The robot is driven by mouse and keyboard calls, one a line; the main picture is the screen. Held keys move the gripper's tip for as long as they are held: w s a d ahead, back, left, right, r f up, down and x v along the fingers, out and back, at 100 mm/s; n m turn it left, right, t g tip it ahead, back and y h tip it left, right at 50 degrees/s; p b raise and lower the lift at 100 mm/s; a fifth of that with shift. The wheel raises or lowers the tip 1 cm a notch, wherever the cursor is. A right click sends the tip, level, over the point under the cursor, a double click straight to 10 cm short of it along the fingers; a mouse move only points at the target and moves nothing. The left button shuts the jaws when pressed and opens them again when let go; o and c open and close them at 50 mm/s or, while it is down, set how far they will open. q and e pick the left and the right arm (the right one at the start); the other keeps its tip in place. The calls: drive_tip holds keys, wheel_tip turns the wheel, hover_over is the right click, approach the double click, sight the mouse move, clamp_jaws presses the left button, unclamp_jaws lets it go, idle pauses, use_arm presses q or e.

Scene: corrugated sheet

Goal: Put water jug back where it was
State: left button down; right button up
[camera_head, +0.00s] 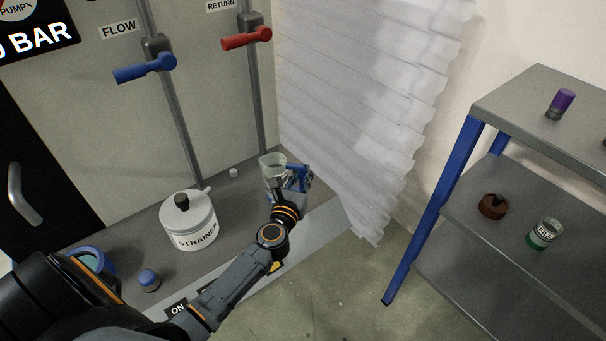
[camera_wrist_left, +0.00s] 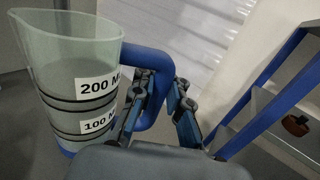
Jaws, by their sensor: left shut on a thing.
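The water jug is a clear measuring jug with dark bands, "200 ML" and "100 ML" labels and a blue handle. It shows large in the left wrist view (camera_wrist_left: 75,75), upright, and in the head view (camera_head: 270,163) near the right end of the grey counter. My left gripper (camera_head: 292,180) is shut on the jug's blue handle; its fingers also show in the left wrist view (camera_wrist_left: 165,105). The gripper partly hides the jug in the head view, and I cannot tell whether its base touches the counter. My right gripper is not in view.
A white strainer pot (camera_head: 189,222) stands on the counter (camera_head: 150,212), left of the jug. A blue-capped item (camera_head: 148,280) and a blue-rimmed container are farther left. A corrugated sheet (camera_head: 360,90) hangs right of the jug. A shelf unit (camera_head: 490,225) stands at the right.

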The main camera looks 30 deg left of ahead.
use_arm(q)
drive_tip(key=c, duration=1.8)
unclamp_jaws()
drive_tip(key=shift+f, duration=0.2)
drive_tip(key=shift+c, duration=0.2)
drive_tip(key=o, duration=0.5)
drive_tip(key=shift+r, duration=0.1)
drive_tip(key=shift+r, duration=0.2)
drive_tip(key=shift+b+v, duration=0.95)
drive_tip(key=shift+v, duration=5.1)
